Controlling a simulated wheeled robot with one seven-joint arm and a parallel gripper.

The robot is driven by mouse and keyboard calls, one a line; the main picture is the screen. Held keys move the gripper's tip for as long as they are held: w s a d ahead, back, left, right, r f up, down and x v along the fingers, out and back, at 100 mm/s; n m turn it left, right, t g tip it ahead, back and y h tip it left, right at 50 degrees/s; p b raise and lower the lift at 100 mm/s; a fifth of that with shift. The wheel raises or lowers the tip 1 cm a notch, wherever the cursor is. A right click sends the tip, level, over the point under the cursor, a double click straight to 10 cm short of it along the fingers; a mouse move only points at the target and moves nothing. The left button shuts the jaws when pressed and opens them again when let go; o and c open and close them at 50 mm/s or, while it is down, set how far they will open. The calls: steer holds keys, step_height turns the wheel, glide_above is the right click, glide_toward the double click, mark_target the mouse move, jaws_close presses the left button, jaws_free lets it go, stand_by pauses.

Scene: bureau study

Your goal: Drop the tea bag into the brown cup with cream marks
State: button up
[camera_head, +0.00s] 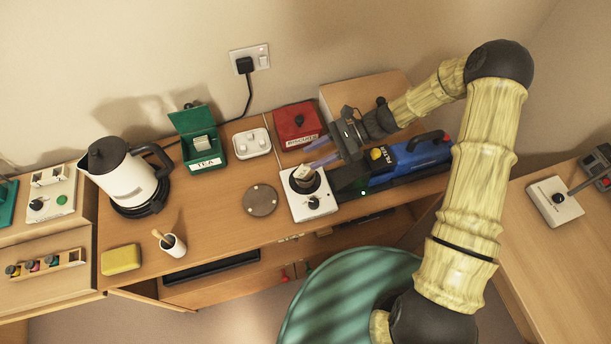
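A dark cup (306,185) stands on a small white unit with a black knob (313,203); its marks are too small to make out. A small pale piece, seemingly the tea bag (303,172), shows at the cup's mouth. I cannot tell whether it lies inside or just above the rim. My gripper (308,158) reaches in from the right, just behind and above the cup. Its two bluish fingers appear spread apart, with the lower fingertip close to the pale piece. The open green TEA box (208,161) stands to the left, with pale packets inside.
A white kettle (126,180) stands at left, a blue case (415,158) right of the cup. A yellow sponge (121,259) and small white pot (173,246) sit near the front edge.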

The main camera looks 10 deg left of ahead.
steer(key=b+v, duration=0.3)
steer(key=v, duration=1.3)
steer(key=shift+d+r, duration=0.25)
steer(key=shift+d, duration=0.1)
steer(key=shift+w, duration=0.1)
steer(key=shift+s+n+t+h, duration=0.3)
steer(key=shift+s+h, duration=0.3)
steer(key=shift+h, duration=0.1)
steer(key=s+d+r+n+t+h, duration=0.2)
steer(key=s+d+n+t+h, duration=0.2)
steer(key=s, duration=0.3)
steer(key=s+d+r+n+t+h, duration=0.3)
steer(key=s+d+n+t+h, duration=0.2)
steer(key=s+d+n+h, duration=0.1)
steer(key=shift+s+d+n, duration=0.5)
steer(key=shift+s, duration=0.4)
steer(key=shift+w+a, duration=0.15)
